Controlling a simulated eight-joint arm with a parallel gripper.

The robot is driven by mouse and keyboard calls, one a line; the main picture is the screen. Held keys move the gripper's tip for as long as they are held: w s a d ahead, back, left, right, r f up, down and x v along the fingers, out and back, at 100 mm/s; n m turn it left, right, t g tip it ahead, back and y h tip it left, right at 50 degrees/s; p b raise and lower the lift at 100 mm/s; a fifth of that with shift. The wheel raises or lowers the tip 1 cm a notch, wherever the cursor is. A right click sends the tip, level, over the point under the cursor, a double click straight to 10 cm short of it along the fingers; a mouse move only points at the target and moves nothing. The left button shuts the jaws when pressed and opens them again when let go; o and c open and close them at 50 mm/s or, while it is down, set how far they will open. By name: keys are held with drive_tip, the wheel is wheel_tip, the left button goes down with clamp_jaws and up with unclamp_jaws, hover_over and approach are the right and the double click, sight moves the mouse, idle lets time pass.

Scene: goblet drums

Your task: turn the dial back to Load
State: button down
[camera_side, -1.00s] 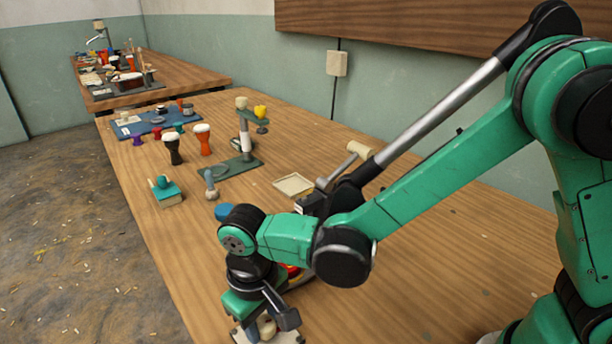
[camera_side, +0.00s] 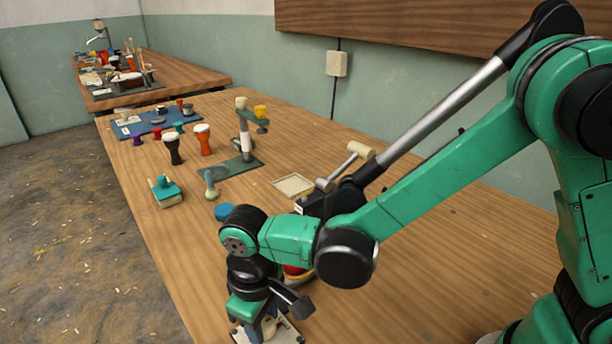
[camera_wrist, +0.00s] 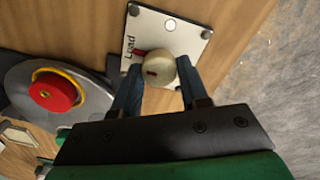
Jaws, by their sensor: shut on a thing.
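The dial (camera_wrist: 160,73) is a round beige knob with a small red mark on its face, on a white plate (camera_wrist: 194,27) with screws at its corners. The printed word Load is at the plate's left edge, and a short red mark lies between it and the knob. My gripper (camera_wrist: 158,66) is shut on the dial, one finger on each side. In the side view my gripper (camera_side: 268,325) is low over the plate (camera_side: 292,334) at the bottom, and my wrist hides most of the dial.
A red button (camera_wrist: 52,91) with a yellow ring sits on a grey round base beside the plate. A blue disc (camera_side: 225,212), a teal-handled block (camera_side: 165,191) and goblet drums (camera_side: 203,139) stand farther along the table. The table's edge is close to the plate.

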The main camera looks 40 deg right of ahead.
sight(263, 324)
drive_tip(key=shift+c, duration=2.2)
unclamp_jaws()
drive_tip(key=shift+r, duration=0.1)
drive_tip(key=shift+a+r, duration=0.1)
drive_tip(key=shift+r, duration=2.6)
drive_tip(key=s+d+r+m+t, duration=0.1)
drive_tip(key=d+r+m+t, duration=0.1)
drive_tip(key=d, duration=0.7)
drive_tip(key=s+d+r+m+t, duration=0.1)
drive_tip(key=d+r+m+t, duration=0.2)
drive_tip(key=d, duration=0.6)
drive_tip(key=shift+d+r+t, duration=0.4)
drive_tip(key=shift+t, duration=0.5)
